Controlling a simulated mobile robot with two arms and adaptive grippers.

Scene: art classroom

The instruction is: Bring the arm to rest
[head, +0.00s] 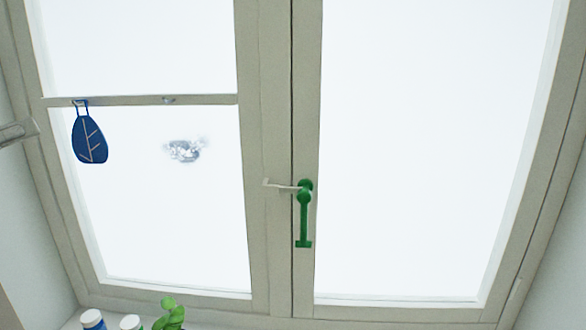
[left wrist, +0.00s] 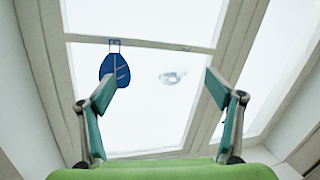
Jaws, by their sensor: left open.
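My left gripper (left wrist: 160,86) shows in the left wrist view with its two fingers spread wide apart. It is open and nothing is between the fingers. Beyond it is the window, with a blue leaf-shaped ornament (left wrist: 115,70) behind the left fingertip. I cannot tell how far the fingers are from the glass. In the head view no gripper is seen. My right gripper is in neither view.
The head view shows a pale window frame (head: 272,130) with a green handle (head: 304,215) and the hanging blue leaf ornament (head: 90,138). A grey-white smudge (head: 185,150) is on the left pane. White-capped bottles (head: 93,320) and a green plant-like object (head: 169,315) stand at the sill.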

